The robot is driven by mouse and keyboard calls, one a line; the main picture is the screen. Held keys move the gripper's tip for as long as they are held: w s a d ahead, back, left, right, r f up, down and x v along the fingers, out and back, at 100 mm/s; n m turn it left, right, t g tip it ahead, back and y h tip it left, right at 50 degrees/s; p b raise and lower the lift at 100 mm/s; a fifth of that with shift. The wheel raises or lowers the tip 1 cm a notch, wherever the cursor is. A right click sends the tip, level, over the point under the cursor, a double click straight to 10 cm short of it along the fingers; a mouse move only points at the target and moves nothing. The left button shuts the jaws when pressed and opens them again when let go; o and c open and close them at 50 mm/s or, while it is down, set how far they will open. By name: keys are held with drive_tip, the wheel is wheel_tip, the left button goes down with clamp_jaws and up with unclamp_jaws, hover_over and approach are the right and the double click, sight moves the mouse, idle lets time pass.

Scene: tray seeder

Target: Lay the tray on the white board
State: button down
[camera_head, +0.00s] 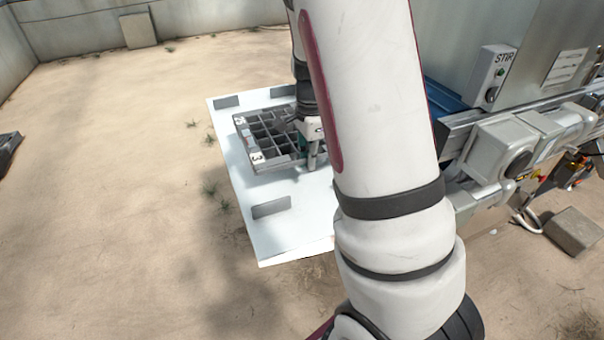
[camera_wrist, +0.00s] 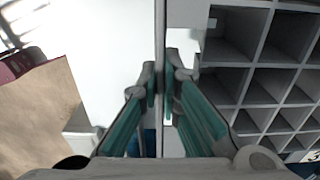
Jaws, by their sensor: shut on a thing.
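My gripper (camera_head: 313,153) is shut on the tray's right edge. In the wrist view my gripper (camera_wrist: 161,82) has its two green-padded fingers on either side of a thin rim, with the tray's compartments (camera_wrist: 245,57) to the right and the white board (camera_wrist: 105,45) to the left. My arm hides the tray's right part and the board's right side.
Dark grey rectangles (camera_head: 271,208) mark the board near its front and back. A machine with a STIR box (camera_head: 490,76) stands close on the right. A grey block (camera_head: 573,231) lies on the sand at right. Open sand lies to the left.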

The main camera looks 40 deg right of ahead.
drive_tip(key=shift+f+b, duration=0.45)
drive_tip(key=shift+f, duration=2.95)
drive_tip(key=c, duration=1.8)
unclamp_jaws()
